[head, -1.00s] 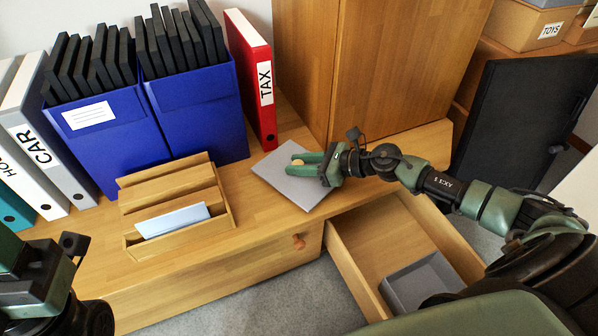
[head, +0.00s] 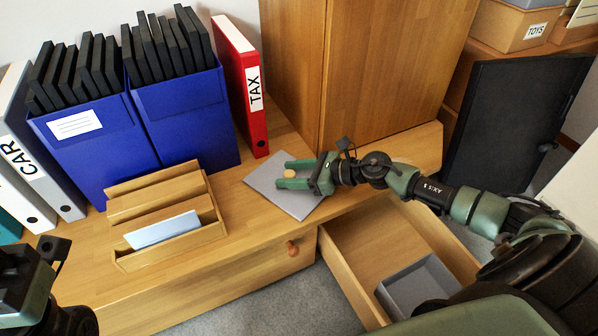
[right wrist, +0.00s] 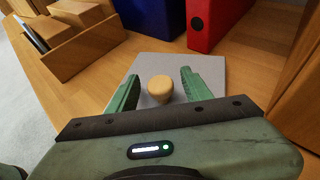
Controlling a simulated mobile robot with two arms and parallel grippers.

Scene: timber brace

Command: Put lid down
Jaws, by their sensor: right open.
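The lid is a flat grey square panel (head: 298,205) with a round wooden knob (head: 289,174). It lies on the wooden desktop in front of the tall wooden cabinet. My right gripper (head: 284,174) is open, its green fingers on either side of the knob. In the right wrist view the knob (right wrist: 160,88) stands between the two fingertips (right wrist: 160,86), with gaps on both sides, and the lid (right wrist: 205,68) lies flat beneath. A grey open box (head: 425,290) sits in the pulled-out drawer (head: 375,245). My left gripper (head: 38,275) is at the lower left edge, its fingers not clearly visible.
A wooden letter rack (head: 165,215) with an envelope stands left of the lid. Blue file boxes (head: 185,120) and a red TAX binder (head: 240,85) stand behind. The tall cabinet (head: 390,75) is close behind my right gripper. The open drawer lies below my right arm.

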